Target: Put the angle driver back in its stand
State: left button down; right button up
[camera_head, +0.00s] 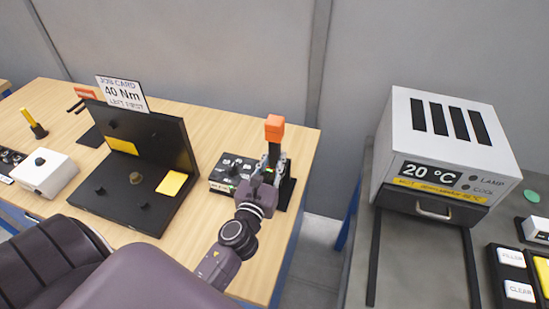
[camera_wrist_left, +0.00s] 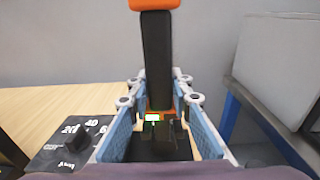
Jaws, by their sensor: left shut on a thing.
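The angle driver (camera_head: 274,128) has an orange block on top of a dark upright body. It stands upright near the right end of the wooden table. My left gripper (camera_head: 270,166) is shut on its dark body. In the left wrist view the driver's dark shaft (camera_wrist_left: 157,60) rises between the blue finger pads of the gripper (camera_wrist_left: 158,105), with a small green light low on it. A black stand (camera_head: 287,193) shows just behind and right of the gripper. Whether the driver's lower end is seated in the stand is hidden by the gripper. My right gripper is not in view.
A black dial box (camera_head: 232,168) sits close left of the gripper. A black fixture (camera_head: 150,205) with yellow pads and a "40 Nm" job card (camera_head: 122,94) stands further left. Right, across a gap, is a grey oven-like box (camera_head: 440,140) reading 20 °C.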

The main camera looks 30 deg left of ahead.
pick_arm(q)
jog(key=shift+f+b, duration=0.55)
jog(key=shift+b, duration=0.2)
dwell(1.0)
jog(key=c, duration=1.7)
grip_release()
jog(key=shift+o, duration=0.2)
jog(key=shift+s+f, duration=0.15)
jog(key=shift+f, duration=0.3)
jog(key=v, duration=0.7)
jog(key=shift+s+r, duration=0.15)
jog(key=shift+r, duration=0.1)
jog(key=shift+d, duration=0.1)
